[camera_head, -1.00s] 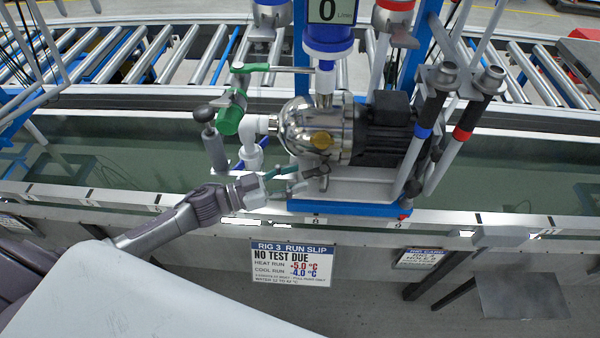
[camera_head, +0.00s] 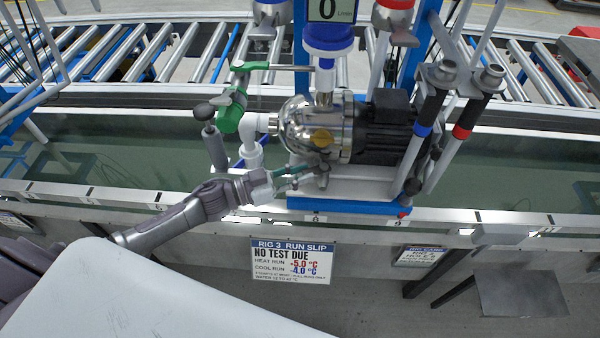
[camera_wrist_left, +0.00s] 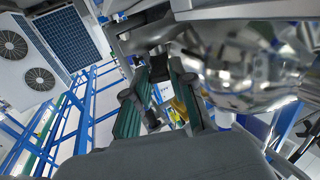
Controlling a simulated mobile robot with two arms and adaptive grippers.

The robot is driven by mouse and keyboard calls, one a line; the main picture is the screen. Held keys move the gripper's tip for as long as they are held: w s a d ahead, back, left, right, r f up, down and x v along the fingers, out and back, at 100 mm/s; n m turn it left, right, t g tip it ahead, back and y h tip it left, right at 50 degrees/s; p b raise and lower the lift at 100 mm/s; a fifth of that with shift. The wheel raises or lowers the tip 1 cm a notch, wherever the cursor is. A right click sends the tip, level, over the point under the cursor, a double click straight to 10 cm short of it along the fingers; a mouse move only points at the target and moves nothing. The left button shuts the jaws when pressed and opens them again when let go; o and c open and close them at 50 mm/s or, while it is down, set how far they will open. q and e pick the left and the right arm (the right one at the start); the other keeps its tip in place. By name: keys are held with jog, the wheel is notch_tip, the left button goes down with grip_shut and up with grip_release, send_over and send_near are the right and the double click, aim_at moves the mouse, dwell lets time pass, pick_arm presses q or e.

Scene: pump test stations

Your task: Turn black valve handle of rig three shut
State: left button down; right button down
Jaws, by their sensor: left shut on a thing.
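The pump of rig three (camera_head: 315,128) is a shiny steel unit with a dark motor behind it, on a blue-edged base. A small dark valve handle (camera_head: 321,174) sits low under the pump's front. My left gripper (camera_head: 304,174) reaches in from the left, its teal-padded fingers at this handle and shut on it. The handle's exact angle is hard to tell. My right gripper is not in view.
A green valve (camera_head: 230,113) on white pipe and a grey upright grip (camera_head: 212,143) stand left of the pump. Black-gripped rods (camera_head: 430,115) stand at its right. The run slip sign (camera_head: 292,262) hangs below the trough edge. Rollers lie behind.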

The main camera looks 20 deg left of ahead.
pick_arm(q)
jog(key=shift+w+a+m+g+h+b, duration=0.25)
jog(key=shift+m+g+h+b, duration=0.1)
jog(key=shift+m+g+h, duration=0.15)
jog(key=shift+w+a+m+g+h+b, duration=0.1)
jog(key=shift+w+m+g+h+b, duration=0.25)
jog(key=shift+g, duration=0.25)
jog(key=shift+a+m+g+h, duration=0.1)
jog(key=shift+m+g+h, duration=0.15)
jog(key=shift+m+g, duration=0.2)
jog(key=c, duration=1)
grip_release()
jog(key=shift+v, duration=3.95)
jog(key=shift+c, duration=0.2)
